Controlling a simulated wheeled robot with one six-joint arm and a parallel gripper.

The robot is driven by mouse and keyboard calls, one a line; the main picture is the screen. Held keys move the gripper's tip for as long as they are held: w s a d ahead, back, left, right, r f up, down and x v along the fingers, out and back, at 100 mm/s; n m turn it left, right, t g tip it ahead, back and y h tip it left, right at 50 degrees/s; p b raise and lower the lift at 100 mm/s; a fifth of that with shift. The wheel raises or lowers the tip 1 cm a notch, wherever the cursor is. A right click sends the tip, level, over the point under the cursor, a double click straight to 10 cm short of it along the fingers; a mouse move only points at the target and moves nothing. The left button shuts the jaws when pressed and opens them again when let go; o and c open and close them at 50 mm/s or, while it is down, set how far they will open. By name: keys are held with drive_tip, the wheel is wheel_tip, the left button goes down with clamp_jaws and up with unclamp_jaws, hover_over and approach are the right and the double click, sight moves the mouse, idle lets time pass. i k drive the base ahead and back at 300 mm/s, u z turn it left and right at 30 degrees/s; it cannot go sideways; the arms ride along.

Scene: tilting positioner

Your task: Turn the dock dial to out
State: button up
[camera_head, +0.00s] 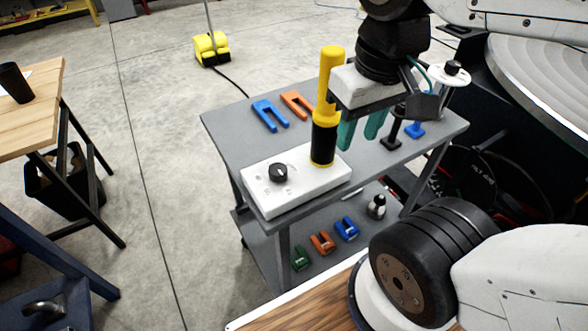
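The dock is a white box (316,186) on the grey cart's top. Its dial is a round black knob (278,172) at the left part of the box, with small marks beside it that are too small to read. A yellow and black cylindrical tool (323,140) stands upright at the right part of the box. My gripper (361,126), with teal fingers, hangs to the right of the tool, apart from the dial. Its fingers are spread with nothing visible between them. The tool overlaps the gripper's left edge in the picture; I cannot tell whether they touch.
Blue (270,115) and orange (296,104) forked pieces lie behind the dock on the cart top (228,125). Black and blue stands are at its right. The lower shelf (262,247) holds green, orange and blue clips. A wooden table (30,105) stands left, with open floor between.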

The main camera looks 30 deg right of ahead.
sight(278, 172)
drive_tip(key=z, duration=1.35)
drive_tip(key=k, duration=0.95)
drive_tip(key=u, duration=1.85)
drive_tip(key=i, duration=0.5)
drive_tip(key=u, duration=0.05)
